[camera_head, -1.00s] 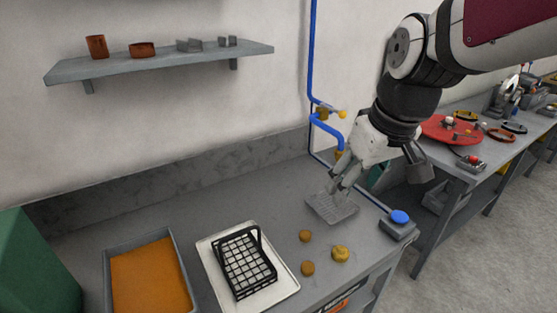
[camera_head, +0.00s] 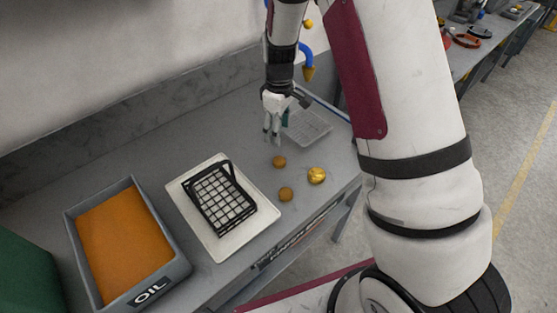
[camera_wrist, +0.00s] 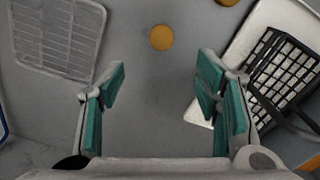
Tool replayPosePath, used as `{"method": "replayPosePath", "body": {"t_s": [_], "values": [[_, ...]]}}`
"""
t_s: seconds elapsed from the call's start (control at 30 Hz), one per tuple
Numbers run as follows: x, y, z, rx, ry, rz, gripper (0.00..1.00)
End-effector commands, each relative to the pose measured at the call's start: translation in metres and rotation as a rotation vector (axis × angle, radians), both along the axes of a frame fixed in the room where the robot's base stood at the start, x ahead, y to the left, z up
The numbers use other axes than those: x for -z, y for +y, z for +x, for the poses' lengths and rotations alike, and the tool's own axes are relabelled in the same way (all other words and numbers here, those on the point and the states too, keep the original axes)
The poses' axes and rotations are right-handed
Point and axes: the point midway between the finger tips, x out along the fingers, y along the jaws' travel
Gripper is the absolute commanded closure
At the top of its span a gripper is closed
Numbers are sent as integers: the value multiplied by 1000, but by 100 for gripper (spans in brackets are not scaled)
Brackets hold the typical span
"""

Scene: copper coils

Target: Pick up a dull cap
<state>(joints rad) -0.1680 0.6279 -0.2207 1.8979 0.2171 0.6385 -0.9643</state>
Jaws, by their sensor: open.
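Three round caps lie on the grey bench in the head view. Two are dull brown-gold: a dull cap (camera_head: 279,161) nearer my gripper and another dull cap (camera_head: 286,194) closer to the front edge. A brighter, shinier gold cap (camera_head: 317,175) lies to their right. My gripper (camera_head: 272,139) points down, open and empty, above the bench just behind the nearer dull cap. In the wrist view, one dull cap (camera_wrist: 161,37) lies ahead of the open fingers (camera_wrist: 160,95), near the middle. Part of another cap (camera_wrist: 227,2) is cut off at the top edge.
A black basket (camera_head: 221,199) sits on a white tray (camera_head: 257,222) left of the caps. A grey oil bin (camera_head: 168,279) stands farther left. A grey mesh tray (camera_head: 312,127) lies behind and right of the gripper. Bare bench surrounds the caps.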

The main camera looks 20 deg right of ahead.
Motion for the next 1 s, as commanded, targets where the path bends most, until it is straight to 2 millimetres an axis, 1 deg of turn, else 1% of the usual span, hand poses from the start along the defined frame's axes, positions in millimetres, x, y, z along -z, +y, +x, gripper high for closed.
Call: {"method": "replayPosePath", "body": {"t_s": [0.1, 0.2, 0.3, 0.4, 0.6, 0.8, 0.9, 1.0], "values": [[24, 0, -3, 1, 5, -1, 43], [42, -1, -3, 3, 4, -1, 43], [57, -1, -2, 2, 4, -1, 43], [66, -1, -2, 4, 3, 0, 43], [76, -1, -3, 2, 1, 0, 43], [100, -3, -7, 4, 4, -1, 43], [112, -3, -6, 3, 1, 0, 43], [120, -3, -6, 3, 1, 0, 43]]}}
